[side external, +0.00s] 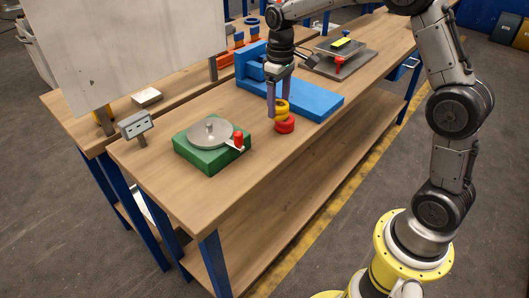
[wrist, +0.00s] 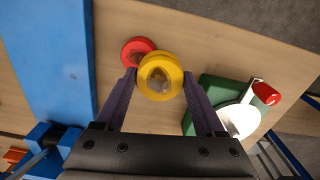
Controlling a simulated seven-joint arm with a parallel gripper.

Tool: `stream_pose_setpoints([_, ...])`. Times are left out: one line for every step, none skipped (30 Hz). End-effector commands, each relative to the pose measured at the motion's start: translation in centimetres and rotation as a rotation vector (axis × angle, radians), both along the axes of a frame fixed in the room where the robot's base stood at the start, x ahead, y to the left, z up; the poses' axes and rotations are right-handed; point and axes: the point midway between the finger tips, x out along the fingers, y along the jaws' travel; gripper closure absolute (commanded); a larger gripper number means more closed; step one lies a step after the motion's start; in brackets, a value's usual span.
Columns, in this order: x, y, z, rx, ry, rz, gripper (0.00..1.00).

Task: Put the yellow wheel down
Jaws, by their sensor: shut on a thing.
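The yellow wheel (side external: 281,107) is a thick ring with an open centre. It also shows in the wrist view (wrist: 160,57), between the two purple fingers of my gripper (wrist: 158,84). My gripper (side external: 277,104) is shut on the yellow wheel and points down over the workbench. A red wheel (side external: 285,125) lies on the bench just below the yellow wheel in the side view. In the wrist view the red wheel (wrist: 132,46) is partly hidden behind the yellow one. I cannot tell whether the two wheels touch.
A blue fixture (side external: 295,97) lies behind the wheels. A green block with a grey disc and red-knobbed handle (side external: 212,150) stands to the left. A grey press-like plate (side external: 340,58) is at the far right. Bare wooden bench (side external: 240,185) lies in front of the green block.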

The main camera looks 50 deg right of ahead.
Motion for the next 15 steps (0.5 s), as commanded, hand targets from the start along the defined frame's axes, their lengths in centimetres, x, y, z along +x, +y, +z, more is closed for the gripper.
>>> stream_pose_setpoints([0.3, -0.3, -0.6, 0.001, 0.002, -0.083, 1.0])
stream_pose_setpoints([0.5, -0.4, -0.8, 0.0, 0.001, -0.128, 1.0])
stream_pose_setpoints([0.7, -0.5, -1.0, 0.0, 0.0, -0.185, 1.0])
stream_pose_setpoints([0.9, -0.5, -1.0, 0.0, -0.001, -0.221, 1.0])
stream_pose_setpoints([1.1, -0.5, -1.1, 0.0, -0.001, -0.256, 1.0])
stream_pose_setpoints([1.3, -0.5, -1.1, 0.0, -0.001, -0.297, 1.0])
stream_pose_setpoints([1.4, -0.5, -1.1, 0.0, -0.001, -0.323, 1.0])
stream_pose_setpoints([1.5, -0.5, -1.0, 0.0, -0.001, -0.345, 1.0])
stream_pose_setpoints([1.6, -0.5, -1.0, 0.0, -0.001, -0.37, 1.0])
stream_pose_setpoints([1.6, -0.5, -1.0, 0.0, -0.001, -0.386, 1.0])
stream_pose_setpoints([1.6, -0.5, -1.0, 0.0, -0.001, -0.397, 1.0])
stream_pose_setpoints([1.7, -0.5, -1.0, 0.0, -0.001, -0.409, 1.0])
stream_pose_setpoints([1.6, -0.5, -1.0, 0.0, -0.001, -0.412, 1.0])
stream_pose_setpoints([1.6, -0.5, -1.0, 0.0, -0.001, -0.41, 1.0])
stream_pose_setpoints([1.6, -0.5, -1.0, 0.0, -0.001, -0.401, 1.0])
